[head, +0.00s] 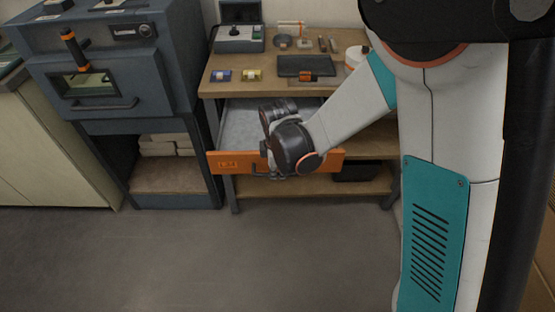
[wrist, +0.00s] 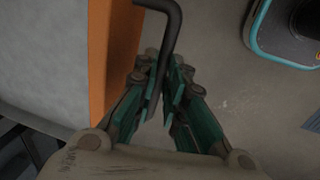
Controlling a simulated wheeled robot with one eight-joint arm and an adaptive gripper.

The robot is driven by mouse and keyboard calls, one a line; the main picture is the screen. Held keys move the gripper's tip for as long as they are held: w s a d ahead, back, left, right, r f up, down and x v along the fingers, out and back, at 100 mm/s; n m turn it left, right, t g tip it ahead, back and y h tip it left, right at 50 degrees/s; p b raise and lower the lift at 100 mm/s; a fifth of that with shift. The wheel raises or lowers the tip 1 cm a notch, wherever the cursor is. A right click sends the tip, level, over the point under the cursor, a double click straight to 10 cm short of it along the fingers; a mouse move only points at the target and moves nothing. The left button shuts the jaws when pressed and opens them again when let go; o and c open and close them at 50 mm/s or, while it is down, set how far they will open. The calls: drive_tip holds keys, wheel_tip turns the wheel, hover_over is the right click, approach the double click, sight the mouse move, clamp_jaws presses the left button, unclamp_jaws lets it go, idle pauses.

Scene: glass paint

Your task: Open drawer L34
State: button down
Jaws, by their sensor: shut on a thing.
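The drawer with the orange front (head: 228,166) stands pulled out from under the wooden workbench, with its grey inside (head: 240,122) showing. A small label is on the left of its front, too small to read surely. The dark bar handle (head: 262,176) is on the front, partly hidden by my wrist. In the wrist view the handle (wrist: 171,38) runs down between the fingers of my gripper (wrist: 166,104), which is shut on it. The orange front (wrist: 112,55) is just left of the fingers there. In the head view my fingers are mostly hidden behind my wrist.
The workbench (head: 225,90) holds a dark tray (head: 305,66), small coloured boxes and several tools. A blue-grey kiln-like cabinet (head: 100,60) stands to the left. A lower shelf (head: 300,188) lies beneath the drawer. The grey floor (head: 200,260) in front is clear.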

drive_tip(key=shift+s, duration=1.2)
drive_tip(key=c, duration=1.7)
unclamp_jaws()
drive_tip(key=shift+o, duration=0.2)
wheel_tip(320, 180, up, 7)
drive_tip(key=s, duration=0.1)
drive_tip(key=shift+s+r, duration=0.2)
